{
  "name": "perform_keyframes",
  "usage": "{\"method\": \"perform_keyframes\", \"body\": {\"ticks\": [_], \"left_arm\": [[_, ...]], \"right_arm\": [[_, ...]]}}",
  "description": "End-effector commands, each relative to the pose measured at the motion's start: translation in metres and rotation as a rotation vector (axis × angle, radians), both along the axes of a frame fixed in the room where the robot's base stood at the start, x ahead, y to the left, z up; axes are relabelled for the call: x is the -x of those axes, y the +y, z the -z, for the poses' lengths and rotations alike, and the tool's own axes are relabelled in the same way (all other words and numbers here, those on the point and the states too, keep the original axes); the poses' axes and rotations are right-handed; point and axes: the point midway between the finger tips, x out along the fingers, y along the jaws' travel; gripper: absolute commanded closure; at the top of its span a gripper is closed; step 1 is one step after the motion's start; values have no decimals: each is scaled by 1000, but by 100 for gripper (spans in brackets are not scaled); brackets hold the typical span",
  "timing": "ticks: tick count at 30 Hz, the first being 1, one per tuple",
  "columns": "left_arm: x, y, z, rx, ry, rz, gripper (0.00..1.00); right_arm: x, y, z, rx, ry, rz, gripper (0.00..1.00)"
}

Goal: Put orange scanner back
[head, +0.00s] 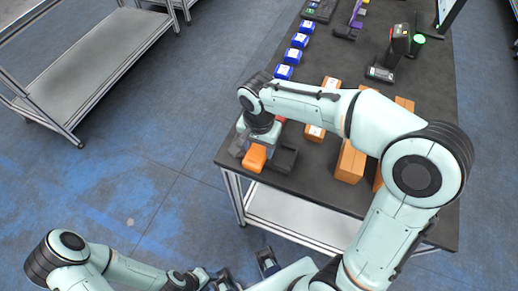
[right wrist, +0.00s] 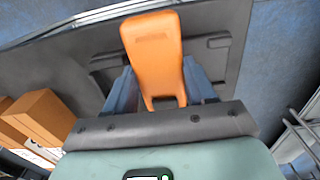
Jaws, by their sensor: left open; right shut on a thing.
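The orange scanner (head: 254,158) is at the near left corner of the dark table in the head view. My right gripper (head: 252,146) is shut on it. In the right wrist view the orange scanner (right wrist: 152,50) sits between the two blue-grey fingers of the right gripper (right wrist: 160,88). A dark, shallow holder (head: 284,158) lies on the table just right of the scanner. It shows behind the scanner in the wrist view (right wrist: 208,58). Whether the scanner touches it I cannot tell. My left gripper (head: 246,272) is open and empty at the bottom, off the table.
Brown boxes (head: 351,162) stand right of the holder, partly behind my right arm. Several blue boxes (head: 293,56) line the table's left side. A dark device (head: 400,40) stands at the back. A metal cart (head: 95,70) is on the floor at left.

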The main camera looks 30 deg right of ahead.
Motion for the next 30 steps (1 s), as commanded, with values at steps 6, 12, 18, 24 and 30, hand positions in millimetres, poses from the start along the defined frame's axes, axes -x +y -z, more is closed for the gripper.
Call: {"method": "perform_keyframes", "body": {"ticks": [6,12,18,24,30], "left_arm": [[1,0,3,0,1,0,57],[1,0,3,0,1,0,57],[2,0,4,0,2,0,57],[2,0,4,0,2,0,57],[0,0,0,0,0,0,57]], "right_arm": [[0,0,18,0,-3,-1,98],[0,0,18,0,-3,-1,98],[0,0,20,0,-1,-1,35],[0,0,20,0,-1,-1,35],[-1,0,5,-1,-4,0,35]]}}
